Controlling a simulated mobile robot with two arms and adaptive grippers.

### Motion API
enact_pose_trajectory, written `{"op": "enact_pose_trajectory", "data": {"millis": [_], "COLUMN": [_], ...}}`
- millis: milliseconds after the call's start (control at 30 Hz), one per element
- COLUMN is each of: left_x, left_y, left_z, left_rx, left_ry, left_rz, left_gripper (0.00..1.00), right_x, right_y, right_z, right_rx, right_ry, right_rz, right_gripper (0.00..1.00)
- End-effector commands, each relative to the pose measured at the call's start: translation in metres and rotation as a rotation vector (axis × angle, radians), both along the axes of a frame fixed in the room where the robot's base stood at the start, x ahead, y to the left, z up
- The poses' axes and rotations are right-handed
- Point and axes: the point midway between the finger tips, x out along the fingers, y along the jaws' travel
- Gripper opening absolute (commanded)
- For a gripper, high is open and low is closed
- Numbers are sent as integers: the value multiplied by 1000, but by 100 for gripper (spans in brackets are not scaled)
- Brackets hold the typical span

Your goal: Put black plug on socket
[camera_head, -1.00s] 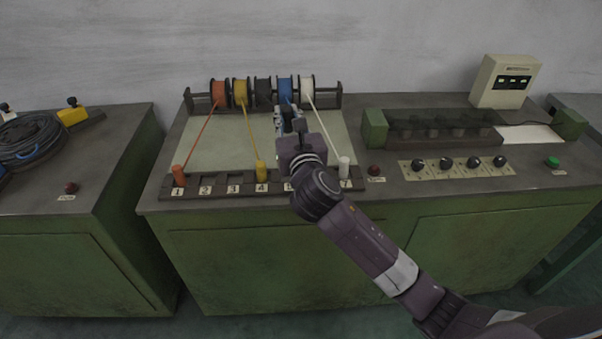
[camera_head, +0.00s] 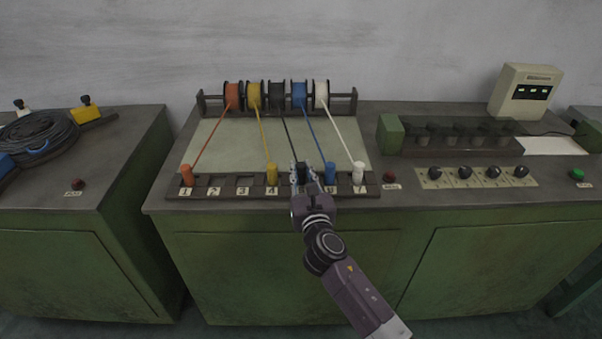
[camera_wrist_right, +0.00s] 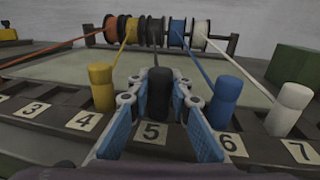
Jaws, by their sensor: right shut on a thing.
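The black plug (camera_head: 302,172) stands upright at position 5 of the numbered socket strip (camera_head: 215,191), its black cable running back to the black reel. It also shows in the wrist view (camera_wrist_right: 159,92), just behind the label 5. My right gripper (camera_head: 302,181) is shut on the black plug, with blue-padded fingers on both sides in the wrist view (camera_wrist_right: 158,112). I cannot tell whether the plug is fully seated, as the fingers hide its base. My left gripper is not in view.
The yellow plug (camera_wrist_right: 101,88) stands left of my fingers and the blue plug (camera_wrist_right: 225,100) close on the right. A white plug (camera_head: 358,172) is at 7, an orange plug (camera_head: 187,175) at 1. Positions 2 and 3 are empty. Reels (camera_head: 278,96) stand behind.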

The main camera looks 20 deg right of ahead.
Motion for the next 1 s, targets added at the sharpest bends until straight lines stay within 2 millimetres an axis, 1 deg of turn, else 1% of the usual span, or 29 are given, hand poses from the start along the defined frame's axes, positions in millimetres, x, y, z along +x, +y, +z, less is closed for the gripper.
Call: {"op": "enact_pose_trajectory", "data": {"millis": [167, 300, 333, 467, 733, 833, 900, 1000], "left_x": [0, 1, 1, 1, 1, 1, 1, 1], "left_y": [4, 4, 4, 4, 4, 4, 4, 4], "left_z": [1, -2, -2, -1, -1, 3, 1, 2], "left_rx": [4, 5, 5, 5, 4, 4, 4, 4], "left_ry": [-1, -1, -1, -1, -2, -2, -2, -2], "left_rz": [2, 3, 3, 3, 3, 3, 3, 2], "left_gripper": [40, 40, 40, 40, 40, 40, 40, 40], "right_x": [0, 0, 0, 0, 0, 0, -8, -25], "right_y": [0, 0, 0, 0, 0, 0, 1, 3], "right_z": [1, -3, -2, -2, -1, 4, 0, 0], "right_rx": [0, -2, -2, -1, -1, 1, -1, -2], "right_ry": [-1, -1, 0, 0, 0, -1, 2, 1], "right_rz": [0, 0, 0, 0, 0, 0, 1, 2], "right_gripper": [0, 0, 21, 35, 36, 36, 36, 36]}}
